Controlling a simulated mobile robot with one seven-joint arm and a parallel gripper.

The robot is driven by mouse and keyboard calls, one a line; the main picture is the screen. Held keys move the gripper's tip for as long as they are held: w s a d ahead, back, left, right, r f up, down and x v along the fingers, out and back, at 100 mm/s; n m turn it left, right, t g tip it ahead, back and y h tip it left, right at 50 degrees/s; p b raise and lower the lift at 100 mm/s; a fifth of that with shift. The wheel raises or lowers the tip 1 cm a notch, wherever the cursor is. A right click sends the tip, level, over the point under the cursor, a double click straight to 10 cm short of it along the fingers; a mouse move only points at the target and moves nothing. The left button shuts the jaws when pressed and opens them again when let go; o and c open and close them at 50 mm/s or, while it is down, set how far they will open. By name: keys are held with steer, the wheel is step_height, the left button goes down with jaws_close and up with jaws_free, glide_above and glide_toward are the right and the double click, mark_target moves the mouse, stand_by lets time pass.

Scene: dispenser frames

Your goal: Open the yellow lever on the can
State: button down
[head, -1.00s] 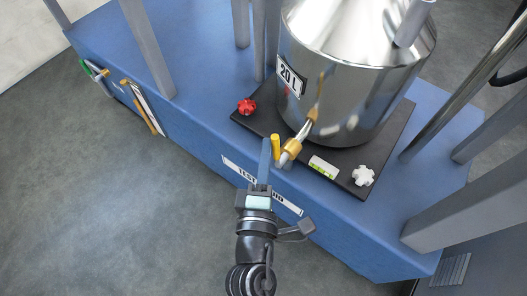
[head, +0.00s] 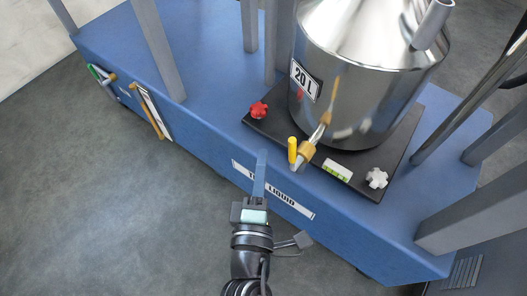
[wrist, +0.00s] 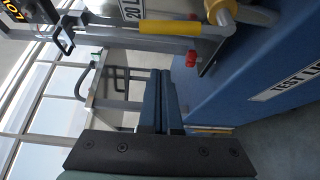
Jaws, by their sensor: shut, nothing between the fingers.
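The can (head: 352,85) is a shiny metal vessel with a "20 L" label, standing on a black plate (head: 402,155). The yellow lever (head: 292,149) stands upright beside the brass tap (head: 306,152) at the can's lower front. In the wrist view the yellow lever (wrist: 170,27) lies across the top, beyond and above the fingers. My gripper (head: 261,158) is shut and empty, its blue fingers together, just left of and below the lever and apart from it. It also shows in the wrist view (wrist: 161,75).
A red knob (head: 259,109) and a white knob (head: 376,178) sit on the plate's corners. A green level (head: 337,172) lies between. Grey posts (head: 159,50) rise from the blue platform (head: 215,75). The floor in front is clear.

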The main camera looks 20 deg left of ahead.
steer(key=s+d, duration=0.1)
steer(key=s, duration=0.5)
steer(key=shift+s+r, duration=0.2)
steer(key=shift+s, duration=0.1)
steer(key=shift+d, duration=0.1)
